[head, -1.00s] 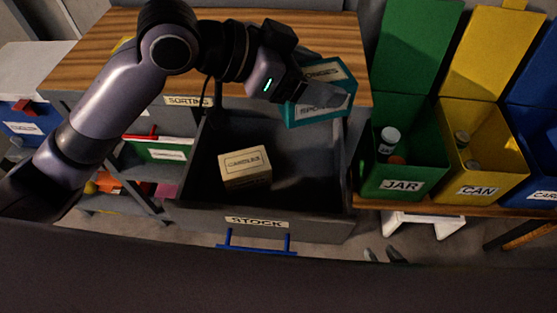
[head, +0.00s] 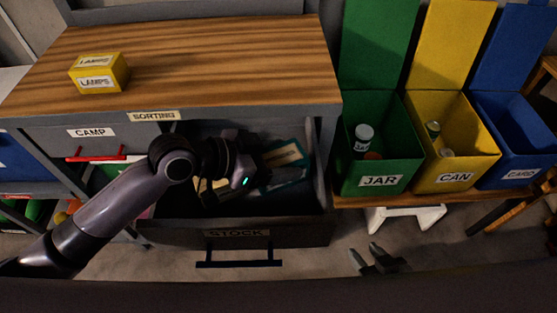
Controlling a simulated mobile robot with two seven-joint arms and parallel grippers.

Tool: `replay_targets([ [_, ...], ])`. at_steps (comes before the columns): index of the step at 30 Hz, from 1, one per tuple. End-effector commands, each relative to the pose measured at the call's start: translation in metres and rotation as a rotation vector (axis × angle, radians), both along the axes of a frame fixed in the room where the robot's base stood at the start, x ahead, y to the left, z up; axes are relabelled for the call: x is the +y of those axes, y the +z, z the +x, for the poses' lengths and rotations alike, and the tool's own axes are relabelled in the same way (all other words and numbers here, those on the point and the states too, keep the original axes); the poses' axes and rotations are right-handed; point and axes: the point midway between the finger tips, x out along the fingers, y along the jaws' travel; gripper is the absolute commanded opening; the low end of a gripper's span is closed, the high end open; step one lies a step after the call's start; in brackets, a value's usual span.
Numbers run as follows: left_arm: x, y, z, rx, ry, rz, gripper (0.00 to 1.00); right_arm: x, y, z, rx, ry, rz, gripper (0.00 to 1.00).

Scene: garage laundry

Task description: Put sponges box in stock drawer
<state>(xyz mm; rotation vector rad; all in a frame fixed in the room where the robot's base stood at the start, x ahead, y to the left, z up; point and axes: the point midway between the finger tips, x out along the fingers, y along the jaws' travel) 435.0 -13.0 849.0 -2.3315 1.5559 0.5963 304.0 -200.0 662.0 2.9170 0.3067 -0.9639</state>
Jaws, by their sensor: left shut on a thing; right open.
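The teal sponges box (head: 284,158) is inside the open stock drawer (head: 238,234), at its right side. My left gripper (head: 262,176) is shut on it, low in the drawer; the fingertips are in shadow, and I cannot tell whether the box touches the drawer floor. A pale candles box is mostly hidden behind my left arm in the drawer. My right gripper (head: 378,260) is open and empty at the bottom of the view, to the right of the drawer.
A yellow lamps box (head: 98,74) stands on the wooden counter (head: 200,60). Green jar (head: 380,178), yellow can (head: 452,175) and blue card (head: 505,170) bins stand on the right. A drawer marked camp (head: 90,132) is on the left.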

Motion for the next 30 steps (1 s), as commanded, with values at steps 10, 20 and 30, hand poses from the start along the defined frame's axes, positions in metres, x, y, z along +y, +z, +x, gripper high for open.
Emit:
replay_targets([
  [10,0.0,-0.012,0.0,-0.002,0.0,-0.001,0.4,0.001,-0.002,0.0,0.004,0.003,0.0,0.43],
  [20,0.0,-0.023,0.0,-0.001,0.001,-0.002,0.4,0.001,-0.008,0.001,0.005,0.003,0.002,0.43],
  [30,0.0,-0.024,0.0,0.0,0.0,0.0,1.0,0.002,-0.007,0.001,0.003,0.003,0.004,0.43],
])
